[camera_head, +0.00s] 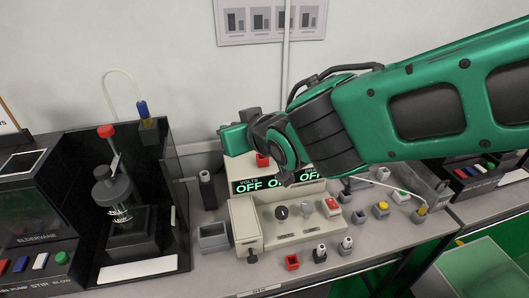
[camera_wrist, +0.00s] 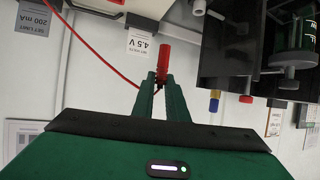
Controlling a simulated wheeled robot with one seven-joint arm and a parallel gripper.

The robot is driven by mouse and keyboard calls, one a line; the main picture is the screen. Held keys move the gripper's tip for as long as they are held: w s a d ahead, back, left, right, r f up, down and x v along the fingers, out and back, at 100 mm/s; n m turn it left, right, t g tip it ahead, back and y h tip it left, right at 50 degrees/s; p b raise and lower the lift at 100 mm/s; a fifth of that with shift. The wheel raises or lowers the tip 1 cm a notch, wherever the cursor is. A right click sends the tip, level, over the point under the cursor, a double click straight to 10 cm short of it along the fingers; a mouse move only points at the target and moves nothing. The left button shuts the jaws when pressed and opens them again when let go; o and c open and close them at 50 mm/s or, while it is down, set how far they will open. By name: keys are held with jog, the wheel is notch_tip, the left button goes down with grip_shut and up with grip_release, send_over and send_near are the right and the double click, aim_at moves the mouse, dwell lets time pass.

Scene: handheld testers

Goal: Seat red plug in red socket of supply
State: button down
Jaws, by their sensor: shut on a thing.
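In the wrist view, the red plug (camera_wrist: 164,58) stands between the two green fingertips of my gripper (camera_wrist: 162,92), which is shut on it. A red lead (camera_wrist: 95,55) runs from it to the upper left. In the head view, the beige supply (camera_head: 245,222) stands on the bench, with displays reading OFF (camera_head: 250,187). My arm hides part of its top and back. A small red piece (camera_head: 262,160) shows below my wrist; I cannot tell if it is the plug. My fingertips are hidden there. I cannot make out the red socket for certain.
A dark stirring stand (camera_head: 120,215) is left of the supply. An open grey box (camera_head: 213,237), a red block (camera_head: 292,262) and several small coloured blocks lie around the supply. Cards reading 4.5 V (camera_wrist: 143,42) and 200 mA (camera_wrist: 33,20) show in the wrist view.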

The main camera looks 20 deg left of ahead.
jog(key=shift+w+d+f, duration=0.75)
jog(key=shift+w+f, duration=0.65)
jog(key=shift+f, duration=0.2)
jog(key=shift+w+d+f, duration=0.7)
jog(key=shift+w+f, duration=0.7)
jog(key=shift+f, duration=0.25)
jog(key=shift+w+d+f, duration=0.75)
jog(key=shift+w+f, duration=0.65)
jog(key=shift+f, duration=0.2)
jog(key=c, duration=1.8)
grip_release()
jog(key=shift+o, duration=0.2)
jog(key=v, duration=1.2)
